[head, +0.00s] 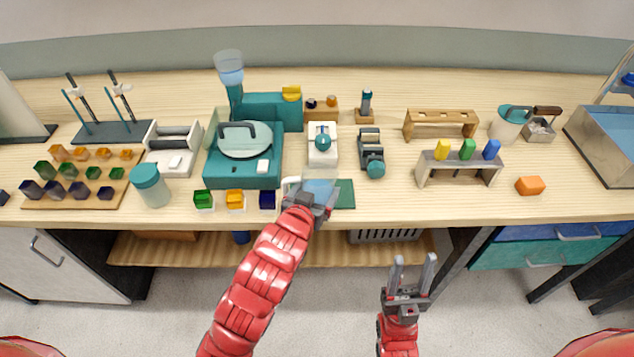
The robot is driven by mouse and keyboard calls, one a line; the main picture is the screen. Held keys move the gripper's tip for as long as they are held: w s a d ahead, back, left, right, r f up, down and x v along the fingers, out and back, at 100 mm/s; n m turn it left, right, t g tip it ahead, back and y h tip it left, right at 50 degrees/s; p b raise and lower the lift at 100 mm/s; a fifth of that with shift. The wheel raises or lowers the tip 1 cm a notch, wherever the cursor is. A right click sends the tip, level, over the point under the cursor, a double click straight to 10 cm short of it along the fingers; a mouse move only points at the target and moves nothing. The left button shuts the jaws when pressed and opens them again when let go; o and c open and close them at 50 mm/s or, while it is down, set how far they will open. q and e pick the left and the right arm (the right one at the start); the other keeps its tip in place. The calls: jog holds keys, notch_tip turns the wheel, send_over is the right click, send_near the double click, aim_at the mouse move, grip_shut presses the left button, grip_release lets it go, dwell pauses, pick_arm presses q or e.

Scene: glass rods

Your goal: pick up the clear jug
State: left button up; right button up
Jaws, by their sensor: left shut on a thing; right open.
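The clear jug (319,186) is at the front edge of the bench, by a dark green mat (345,194). It looks see-through with a pale blue tint, and my gripper hides much of it. My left gripper (312,196) reaches in from below and is shut on the jug. I cannot tell whether the jug touches the mat. My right gripper (413,262) is open and empty, in front of the bench and over the floor, with its fingers pointing toward the bench.
Left of the jug are blue, yellow and green blocks (235,199) and a teal machine (242,170). Behind it stands a white device (322,146). A grey rack (459,168) with coloured pieces stands to the right. Bare bench lies between the mat and rack.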

pick_arm(q)
jog(key=s+p, duration=0.1)
jog(key=p, duration=0.1)
jog(key=s+r+p, duration=0.1)
jog(key=p, duration=0.1)
jog(key=shift+s+r, duration=0.1)
jog(key=shift+s, duration=0.15)
jog(key=s+p, duration=0.6)
jog(key=s, duration=0.2)
jog(key=shift+p, duration=0.3)
